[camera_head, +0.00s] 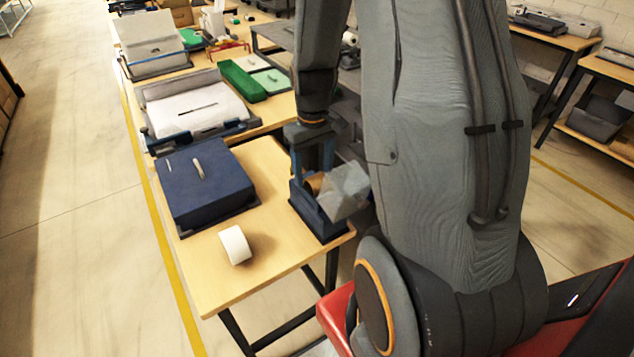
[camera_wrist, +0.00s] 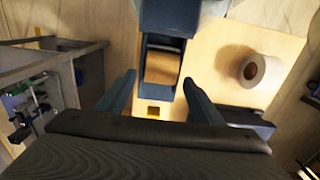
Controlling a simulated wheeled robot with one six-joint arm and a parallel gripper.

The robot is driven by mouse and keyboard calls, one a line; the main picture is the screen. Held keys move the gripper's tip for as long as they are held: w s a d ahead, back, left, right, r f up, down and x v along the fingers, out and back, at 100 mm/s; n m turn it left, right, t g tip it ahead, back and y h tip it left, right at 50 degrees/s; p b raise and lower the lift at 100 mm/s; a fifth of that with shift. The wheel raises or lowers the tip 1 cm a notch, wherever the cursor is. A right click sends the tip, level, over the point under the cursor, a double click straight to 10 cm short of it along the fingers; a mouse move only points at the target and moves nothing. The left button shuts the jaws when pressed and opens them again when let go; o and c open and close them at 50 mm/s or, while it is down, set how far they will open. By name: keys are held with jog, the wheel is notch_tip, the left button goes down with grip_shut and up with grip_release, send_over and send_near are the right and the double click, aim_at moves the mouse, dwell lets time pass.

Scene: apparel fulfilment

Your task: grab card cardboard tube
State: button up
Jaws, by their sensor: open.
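A short white roll (camera_head: 235,245) with a hollow core lies on its side near the table's front edge. In the wrist view the roll (camera_wrist: 262,72) is right of my gripper, with a brownish inside; it may be the cardboard tube. A brown rounded piece (camera_head: 315,183) sits in a dark blue holder (camera_head: 322,228) at the table's right edge; I cannot tell if it is a tube. My gripper (camera_wrist: 160,79) is open, fingers apart, pointing down over this holder. The brown piece (camera_wrist: 163,66) shows between the fingers. I cannot tell whether they touch it.
A dark blue box (camera_head: 205,185) stands left of the holder. A grey translucent block (camera_head: 346,190) is by the holder's right side. A grey tray (camera_head: 220,127) with white sheets and a green bin (camera_head: 242,80) lie farther back. Bare tabletop surrounds the white roll.

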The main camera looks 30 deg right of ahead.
jog(key=shift+f, duration=0.25)
jog(key=shift+c, duration=0.2)
jog(key=c, duration=1.1)
jog(key=shift+o, duration=0.2)
jog(key=shift+r, duration=0.15)
